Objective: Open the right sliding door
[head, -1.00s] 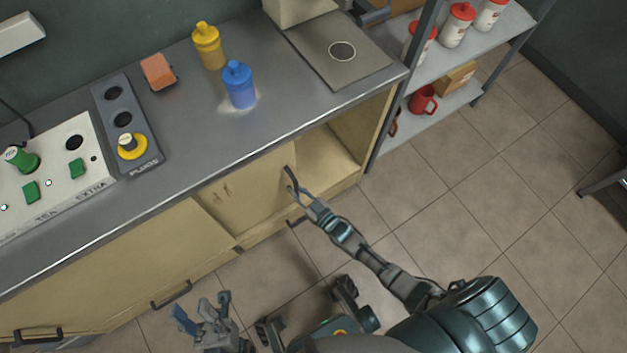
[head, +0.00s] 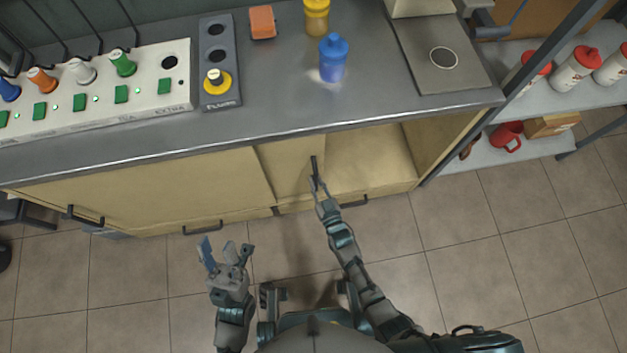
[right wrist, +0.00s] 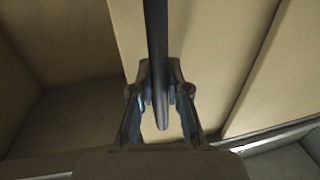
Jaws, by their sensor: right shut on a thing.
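The right sliding door (head: 285,165) is a pale yellow panel in the cabinet front under the counter. It stands partly open, slid left, with an open compartment (head: 370,160) to its right. Its dark upright handle (head: 314,163) is near the door's right edge. My right gripper (head: 318,186) is shut on this handle. In the right wrist view the handle (right wrist: 157,50) runs between the two fingers of the gripper (right wrist: 159,98), in front of the door panel (right wrist: 205,60). My left gripper (head: 227,252) is open and empty, in front of the cabinet and apart from it.
The left cabinet panel (head: 150,195) is beside the door. Low dark handles (head: 203,228) line the cabinet's bottom. The counter (head: 270,90) holds a blue bottle (head: 332,62), a yellow bottle (head: 316,18) and a button panel (head: 90,100). A shelf rack (head: 520,155) stands right. The tiled floor is clear.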

